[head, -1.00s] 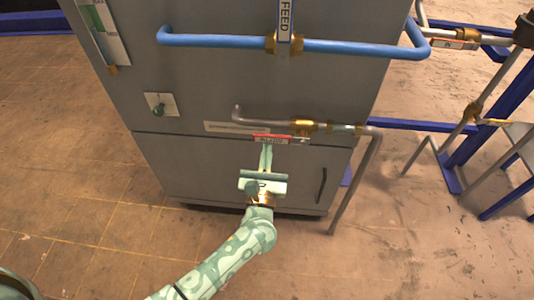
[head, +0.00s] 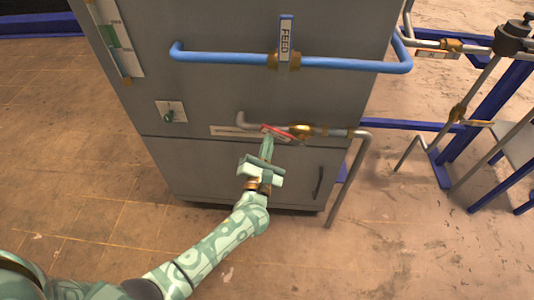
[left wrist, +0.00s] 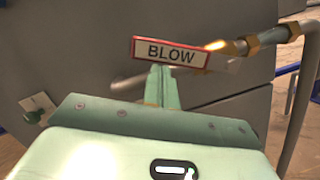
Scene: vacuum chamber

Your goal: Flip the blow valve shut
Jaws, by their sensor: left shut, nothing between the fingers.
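The blow valve has a red-edged handle (head: 278,132) with a white label reading BLOW, clear in the left wrist view (left wrist: 171,52). In the head view the handle slants slightly down to the right, left of the brass valve body (head: 302,130) on a grey pipe low on the cabinet front. My left gripper (head: 268,139) is shut and empty. Its fingertips are at the handle's underside, and they also show just below the label in the left wrist view (left wrist: 161,70). Whether they touch it is hard to tell. My right gripper is not in view.
The grey cabinet (head: 225,95) carries a blue pipe (head: 350,65) with an upright FEED handle (head: 286,38) above. The grey pipe (head: 347,180) bends down at the right. Blue frames stand further right; floor in front is clear.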

